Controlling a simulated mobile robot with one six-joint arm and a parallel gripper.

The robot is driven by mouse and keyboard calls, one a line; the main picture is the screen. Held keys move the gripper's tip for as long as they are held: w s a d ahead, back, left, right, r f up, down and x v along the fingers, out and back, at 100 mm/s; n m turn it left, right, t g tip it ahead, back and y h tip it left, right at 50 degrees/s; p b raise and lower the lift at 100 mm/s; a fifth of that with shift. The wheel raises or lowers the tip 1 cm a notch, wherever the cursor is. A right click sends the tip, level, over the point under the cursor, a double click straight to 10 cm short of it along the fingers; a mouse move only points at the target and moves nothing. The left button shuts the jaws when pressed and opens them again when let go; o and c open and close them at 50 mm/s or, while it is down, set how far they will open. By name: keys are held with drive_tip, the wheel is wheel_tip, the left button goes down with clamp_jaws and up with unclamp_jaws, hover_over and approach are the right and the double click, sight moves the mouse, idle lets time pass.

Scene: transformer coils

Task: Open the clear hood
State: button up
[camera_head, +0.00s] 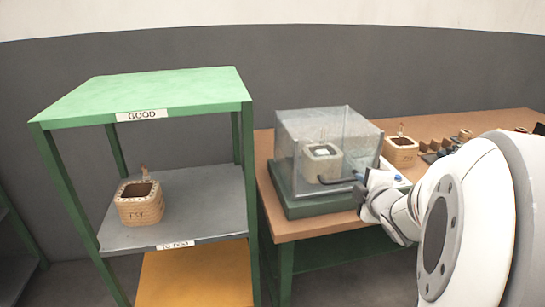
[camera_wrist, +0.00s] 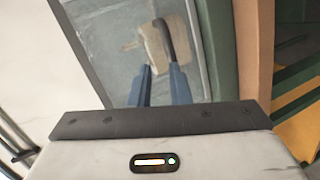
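The clear hood (camera_head: 350,125) is a see-through box, down over a dark green base (camera_head: 305,208) on the bench. A coil (camera_head: 321,163) stands inside it. A dark bar handle (camera_head: 330,182) runs along the hood's front face; it also shows in the wrist view (camera_wrist: 165,38). My gripper (camera_head: 363,183) is at the right end of this handle. In the wrist view my two blue fingers (camera_wrist: 160,72) stand apart with a gap between them. The handle's near end meets the right fingertip; whether they touch is unclear.
A green-topped shelf marked GOOD (camera_head: 150,92) stands left, with a coil (camera_head: 140,203) on its grey middle shelf. Another coil (camera_head: 400,152) and several small parts lie on the wooden bench (camera_head: 290,228) behind and right of the hood. My arm covers the bench's right front.

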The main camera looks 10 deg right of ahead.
sight(345, 181)
drive_tip(key=w+f+n, duration=0.1)
drive_tip(key=w, duration=0.1)
drive_tip(key=w+f+n+t+y+b, duration=0.1)
drive_tip(key=w, duration=0.2)
drive_tip(key=w+f+n+y+b, duration=0.1)
drive_tip(key=w+f, duration=0.1)
drive_tip(key=shift+w+a+n, duration=0.2)
drive_tip(key=shift+w+n, duration=0.1)
drive_tip(key=shift+w, duration=0.1)
clamp_jaws()
